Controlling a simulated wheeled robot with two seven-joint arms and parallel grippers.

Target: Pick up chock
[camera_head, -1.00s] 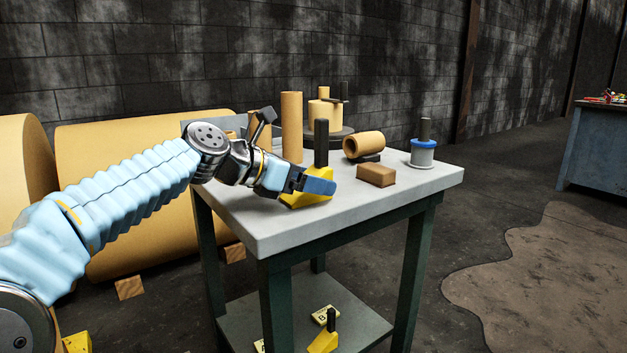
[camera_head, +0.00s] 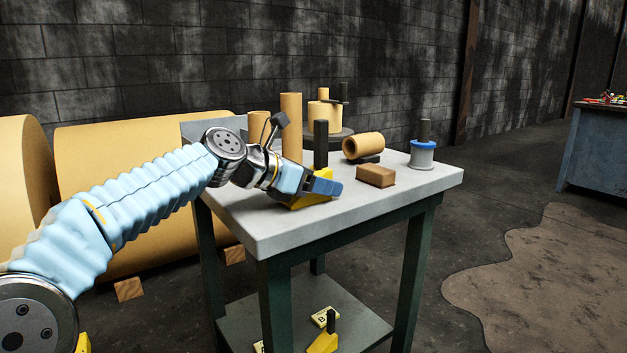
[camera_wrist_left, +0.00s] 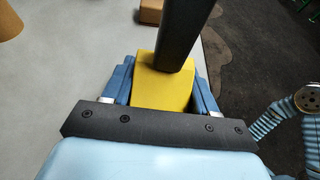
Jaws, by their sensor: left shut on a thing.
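The chock (camera_head: 299,203) is a yellow wedge with a dark upright handle (camera_head: 321,143), and it stands on the grey table top. My left gripper (camera_head: 326,188) is at the chock, low over the table, and covers much of it in the head view. In the left wrist view the yellow body (camera_wrist_left: 162,85) lies between the two blue fingers, and the dark handle rises just beyond them. The left gripper is shut on the chock. I cannot see a gap under the chock. A second yellow chock (camera_head: 322,343) with a dark handle sits on the lower shelf. My right gripper is out of view.
On the table (camera_head: 262,236) stand a brown block (camera_head: 376,176), a lying cardboard tube (camera_head: 363,145), upright tubes (camera_head: 291,125) and a blue-and-white spool (camera_head: 422,155). Large yellow rolls (camera_head: 140,150) lie behind at left. The table's front right corner is bare.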

